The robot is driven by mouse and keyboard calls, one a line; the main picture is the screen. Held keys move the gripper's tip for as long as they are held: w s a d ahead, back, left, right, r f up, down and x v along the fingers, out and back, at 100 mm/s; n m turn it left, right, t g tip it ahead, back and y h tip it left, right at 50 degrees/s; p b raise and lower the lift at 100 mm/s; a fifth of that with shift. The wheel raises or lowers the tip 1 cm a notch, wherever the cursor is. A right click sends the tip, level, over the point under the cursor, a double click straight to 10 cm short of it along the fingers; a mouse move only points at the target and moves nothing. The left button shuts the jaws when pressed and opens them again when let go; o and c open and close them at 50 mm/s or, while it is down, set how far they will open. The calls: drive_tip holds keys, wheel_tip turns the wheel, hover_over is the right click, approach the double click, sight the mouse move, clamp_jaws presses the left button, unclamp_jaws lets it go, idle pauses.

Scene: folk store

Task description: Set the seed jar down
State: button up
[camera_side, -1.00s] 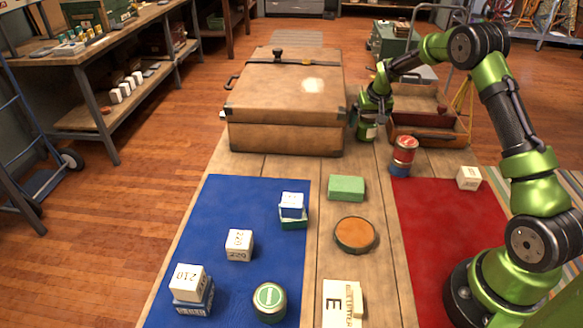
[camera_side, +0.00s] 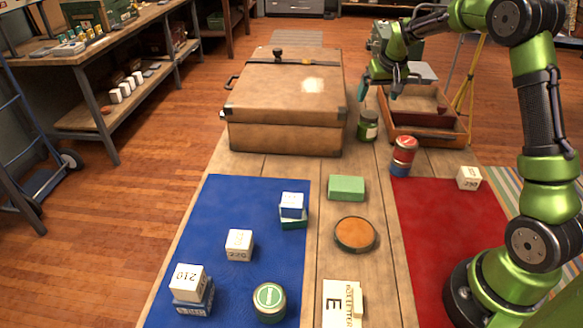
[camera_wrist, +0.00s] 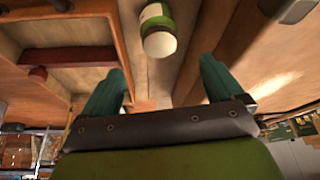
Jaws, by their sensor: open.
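The seed jar (camera_side: 368,126) is a small green jar with a pale label. It stands upright on the wooden table between the large tan case and the open wooden drawer box. My gripper (camera_side: 378,84) is above the jar, open and empty, apart from it. In the wrist view the jar (camera_wrist: 157,30) shows beyond and between the two teal fingers of my gripper (camera_wrist: 160,85), with nothing held.
The tan case (camera_side: 285,105) stands close left of the jar. The drawer box (camera_side: 428,125) is close on its right. A red can stack (camera_side: 404,152) stands in front.

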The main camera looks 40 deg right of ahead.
drive_tip(key=s+a+r+n+t+y, duration=0.1)
drive_tip(key=s+a+r+y, duration=0.1)
drive_tip(key=s+a+r, duration=0.55)
drive_tip(key=s+a+r+t+y, duration=0.15)
drive_tip(key=s+a+r, duration=0.25)
drive_tip(key=s+a, duration=0.65)
drive_tip(key=s+a+f+n, duration=0.1)
drive_tip(key=s+a, duration=0.6)
drive_tip(key=a, duration=0.1)
drive_tip(key=shift+s+a+f+t+y, duration=0.25)
drive_tip(key=shift+a+f+t+y, duration=0.1)
drive_tip(key=shift+y, duration=0.1)
